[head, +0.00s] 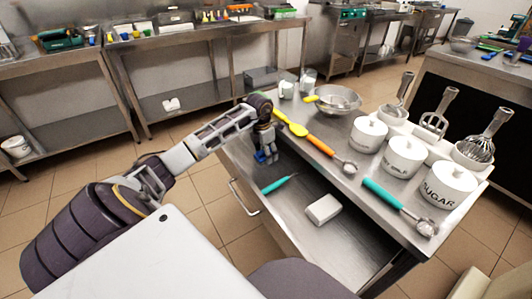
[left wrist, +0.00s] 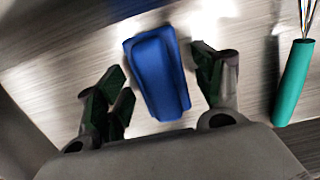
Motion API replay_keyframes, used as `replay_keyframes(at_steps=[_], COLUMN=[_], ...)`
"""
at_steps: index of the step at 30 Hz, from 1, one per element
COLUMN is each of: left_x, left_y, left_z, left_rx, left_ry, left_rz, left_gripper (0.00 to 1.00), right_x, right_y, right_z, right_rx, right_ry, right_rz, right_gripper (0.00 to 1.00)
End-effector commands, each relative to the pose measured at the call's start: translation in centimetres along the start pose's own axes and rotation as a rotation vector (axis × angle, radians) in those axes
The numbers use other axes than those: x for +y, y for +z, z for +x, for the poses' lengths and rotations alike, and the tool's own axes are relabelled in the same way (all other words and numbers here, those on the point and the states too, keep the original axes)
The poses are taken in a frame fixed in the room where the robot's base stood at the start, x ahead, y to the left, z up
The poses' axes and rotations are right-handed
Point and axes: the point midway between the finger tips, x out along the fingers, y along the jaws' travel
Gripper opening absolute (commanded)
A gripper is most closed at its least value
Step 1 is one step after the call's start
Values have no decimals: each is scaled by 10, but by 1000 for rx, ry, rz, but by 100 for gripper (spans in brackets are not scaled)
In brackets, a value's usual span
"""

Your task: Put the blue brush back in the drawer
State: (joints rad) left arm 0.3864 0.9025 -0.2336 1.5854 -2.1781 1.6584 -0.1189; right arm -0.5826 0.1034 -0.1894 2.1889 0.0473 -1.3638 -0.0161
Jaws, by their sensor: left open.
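The blue brush (left wrist: 157,75) lies on a metal surface between the fingers of my left gripper (left wrist: 160,68) in the left wrist view. The fingers are open, one on each side, with a gap to the brush on both sides. In the head view my left gripper (head: 265,145) points down into the far left part of the open drawer (head: 335,245). The blue brush (head: 262,159) shows at its fingertips, partly hidden by them. My right gripper is not in view.
The drawer also holds a teal-handled tool (head: 279,184), seen in the left wrist view (left wrist: 294,82), and a white block (head: 323,208). The counter above (head: 312,116) carries a yellow-handled tool, scoops (head: 382,193), white canisters (head: 448,188) and a metal strainer (head: 338,99).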

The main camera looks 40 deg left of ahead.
Motion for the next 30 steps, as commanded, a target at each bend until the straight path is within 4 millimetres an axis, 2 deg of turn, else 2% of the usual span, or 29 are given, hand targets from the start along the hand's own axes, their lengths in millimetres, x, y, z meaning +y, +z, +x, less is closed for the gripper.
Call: replay_keyframes(at_steps=[5,11,24,30], left_x=[0,1,1,0], left_y=[1,0,1,1], left_z=[-5,-22,-87,-110], left_rx=[-1,0,-2,-1], left_ry=[0,3,2,0], left_rz=[0,1,2,1], left_gripper=[67,67,67,67], right_x=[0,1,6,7], right_y=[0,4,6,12], right_z=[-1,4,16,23], right_rx=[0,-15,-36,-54], right_ry=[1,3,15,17], right_rz=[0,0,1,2], right_gripper=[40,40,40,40])
